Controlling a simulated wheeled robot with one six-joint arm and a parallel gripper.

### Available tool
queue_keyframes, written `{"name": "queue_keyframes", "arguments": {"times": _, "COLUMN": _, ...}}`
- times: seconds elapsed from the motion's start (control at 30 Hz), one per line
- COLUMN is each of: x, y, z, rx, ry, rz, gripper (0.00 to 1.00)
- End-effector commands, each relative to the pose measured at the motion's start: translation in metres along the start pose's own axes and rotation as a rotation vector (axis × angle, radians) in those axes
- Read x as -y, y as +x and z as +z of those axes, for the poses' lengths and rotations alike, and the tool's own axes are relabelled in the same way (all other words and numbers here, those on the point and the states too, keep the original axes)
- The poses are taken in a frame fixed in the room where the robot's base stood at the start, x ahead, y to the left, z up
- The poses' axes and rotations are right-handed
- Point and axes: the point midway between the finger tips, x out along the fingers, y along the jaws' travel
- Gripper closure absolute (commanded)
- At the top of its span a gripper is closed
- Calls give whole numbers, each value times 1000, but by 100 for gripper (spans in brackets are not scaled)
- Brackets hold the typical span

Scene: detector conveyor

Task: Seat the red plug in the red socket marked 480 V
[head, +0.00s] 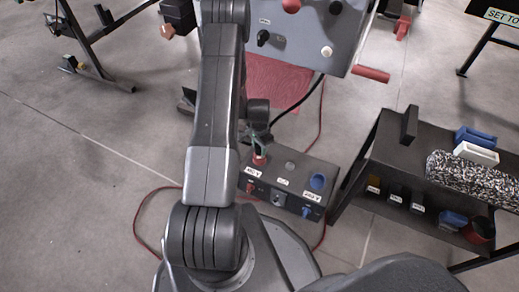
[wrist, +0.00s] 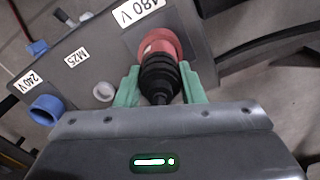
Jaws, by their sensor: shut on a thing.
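My gripper (wrist: 160,85) is shut on the red plug, its green fingers on either side of the plug's ribbed black body (wrist: 160,72). Red (wrist: 158,42) shows at the far end of the black body, right at the grey box face beside the 480 V label (wrist: 138,10). I cannot tell where the red plug ends and the red socket begins, or how deep the plug sits. In the head view, my gripper (head: 260,138) is above the red socket (head: 258,160) at the left end of the dark socket box (head: 290,206), partly hidden by my arm.
The blue 240 V socket (wrist: 47,108) and a pale M25 fitting (wrist: 103,91) are on the same box. A dark shelf cart (head: 425,165) with bins stands to the right. A grey panel (head: 310,35) stands behind. A red cable (head: 145,215) lies on the floor.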

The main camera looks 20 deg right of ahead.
Motion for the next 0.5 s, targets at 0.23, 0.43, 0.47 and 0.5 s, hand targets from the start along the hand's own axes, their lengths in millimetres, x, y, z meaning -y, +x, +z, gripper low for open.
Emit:
{"name": "queue_keyframes", "arguments": {"times": 0.23, "x": 1, "y": 6, "z": 0, "rx": -2, "ry": 0, "rz": -2, "gripper": 91}}
{"name": "queue_keyframes", "arguments": {"times": 0.43, "x": 0, "y": 10, "z": 0, "rx": -1, "ry": 0, "rz": -1, "gripper": 59}}
{"name": "queue_keyframes", "arguments": {"times": 0.47, "x": 0, "y": 9, "z": 0, "rx": -1, "ry": 0, "rz": -1, "gripper": 53}}
{"name": "queue_keyframes", "arguments": {"times": 0.5, "x": 0, "y": 9, "z": 0, "rx": -1, "ry": 0, "rz": -1, "gripper": 45}}
